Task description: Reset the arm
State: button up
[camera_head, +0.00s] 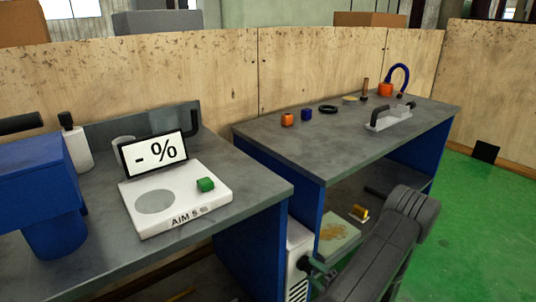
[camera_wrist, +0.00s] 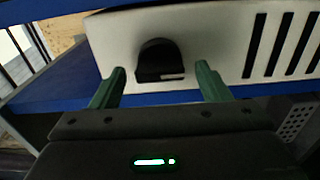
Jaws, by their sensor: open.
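My gripper (camera_wrist: 160,67) is open, with its two green fingers spread apart and nothing held between them. In the wrist view the fingers point at a white cabinet (camera_wrist: 215,35) with black vent slots. A black rounded knob or handle (camera_wrist: 160,58) on the cabinet front shows between the fingertips. I cannot tell whether the fingers touch the cabinet. In the head view my arm reaches down at the lower right, and my gripper is low beside the white cabinet (camera_head: 299,262), partly hidden by the arm.
The right bench (camera_head: 345,140) holds small parts and a grey handled block (camera_head: 390,117). Green floor (camera_head: 490,215) is open at right.

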jog(key=shift+w+a, duration=0.35)
jog(key=shift+w, duration=0.05)
jog(key=shift+s+d, duration=0.1)
